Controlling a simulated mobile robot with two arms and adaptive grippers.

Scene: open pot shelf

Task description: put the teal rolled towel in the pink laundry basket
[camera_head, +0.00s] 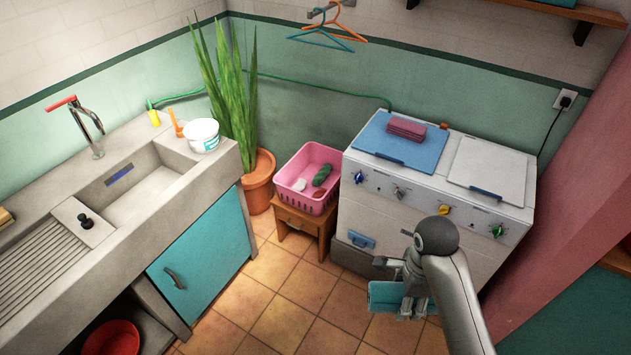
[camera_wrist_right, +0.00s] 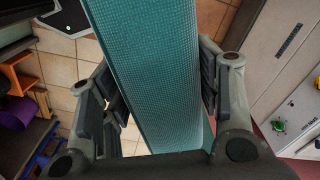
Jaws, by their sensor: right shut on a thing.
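The teal rolled towel (camera_head: 386,297) is held in my right gripper (camera_head: 405,290), out over the floor in front of the washing machine. In the right wrist view the towel (camera_wrist_right: 150,70) stretches between the two fingers and looks textured and flat-sided. The fingers of my right gripper (camera_wrist_right: 160,95) are shut on it. The pink laundry basket (camera_head: 318,206) stands left of the gripper and farther back, on a small wooden stool. A dark green roll, a whitish piece and a reddish piece lie in it. My left gripper is not in view.
The washing machine (camera_head: 370,222) stands right of the basket, with a folded pink cloth (camera_head: 407,128) on its blue lid. A potted plant (camera_head: 258,180) is left of the basket. The sink counter (camera_head: 140,220) runs along the left. The tiled floor (camera_head: 285,310) between is clear.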

